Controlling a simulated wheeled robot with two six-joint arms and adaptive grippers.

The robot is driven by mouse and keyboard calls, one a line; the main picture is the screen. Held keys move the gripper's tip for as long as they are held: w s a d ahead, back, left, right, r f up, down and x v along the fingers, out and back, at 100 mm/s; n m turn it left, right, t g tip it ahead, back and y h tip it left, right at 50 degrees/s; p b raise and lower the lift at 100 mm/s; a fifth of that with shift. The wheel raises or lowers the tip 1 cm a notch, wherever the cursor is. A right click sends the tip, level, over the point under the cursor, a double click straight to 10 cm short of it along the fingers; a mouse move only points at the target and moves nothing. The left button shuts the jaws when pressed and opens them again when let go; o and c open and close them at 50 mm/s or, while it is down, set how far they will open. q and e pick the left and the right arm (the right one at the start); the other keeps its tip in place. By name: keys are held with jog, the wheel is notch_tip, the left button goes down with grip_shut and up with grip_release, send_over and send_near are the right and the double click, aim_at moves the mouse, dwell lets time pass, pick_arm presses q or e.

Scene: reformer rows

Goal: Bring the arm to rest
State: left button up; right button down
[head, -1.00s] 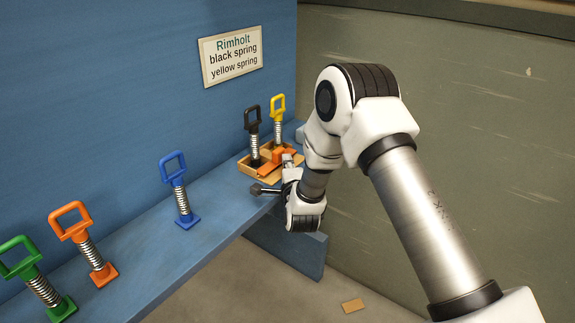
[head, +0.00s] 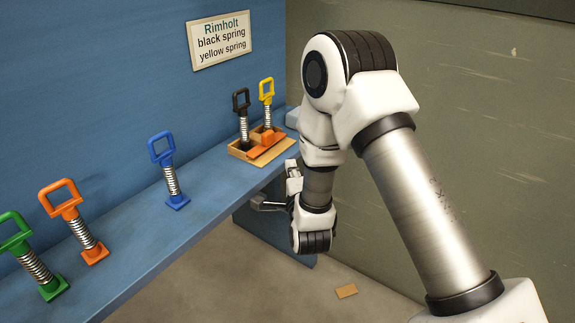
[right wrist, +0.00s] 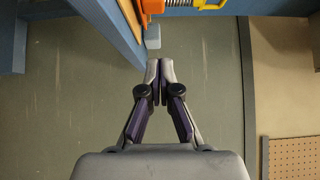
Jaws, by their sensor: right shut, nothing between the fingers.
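My right gripper (head: 258,205) is shut and empty, beside and a little off the front edge of the blue shelf (head: 200,185). It also shows in the right wrist view (right wrist: 159,70), with its fingertips together and the shelf edge to their upper left. My right arm reaches in from the lower right of the head view and bends down at the elbow. My left gripper is not in view.
A wooden tray (head: 281,147) holds a black spring (head: 243,120), a yellow spring (head: 267,105) and an orange part (head: 268,139). Blue (head: 170,178), orange (head: 81,230) and green (head: 36,262) springs stand along the shelf. A sign (head: 220,38) hangs above. Floor in front is mostly clear.

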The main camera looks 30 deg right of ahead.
jog(key=shift+s+r, duration=0.1)
jog(key=s+a+f+n+g+y+p, duration=0.25)
jog(key=s+f+n+g, duration=0.2)
jog(key=s+f, duration=0.5)
jog(key=s+a+f+n+g+y+p, duration=0.25)
jog(key=s+f+n+g+p, duration=0.2)
jog(key=s+f, duration=0.5)
jog(key=s+a+f+n+g+y, duration=0.1)
jog(key=s+a+f+n+g, duration=0.1)
jog(key=s+n, duration=0.4)
jog(key=s+a+f+n+g+y, duration=0.1)
jog(key=s+a+f+n+g, duration=0.1)
jog(key=s+f+n+g, duration=0.2)
jog(key=s+n+g, duration=0.1)
jog(key=s+n, duration=0.2)
jog(key=s, duration=0.1)
jog(key=shift+s+a+g, duration=0.2)
jog(key=shift+a+g, duration=0.15)
jog(key=shift+g, duration=0.05)
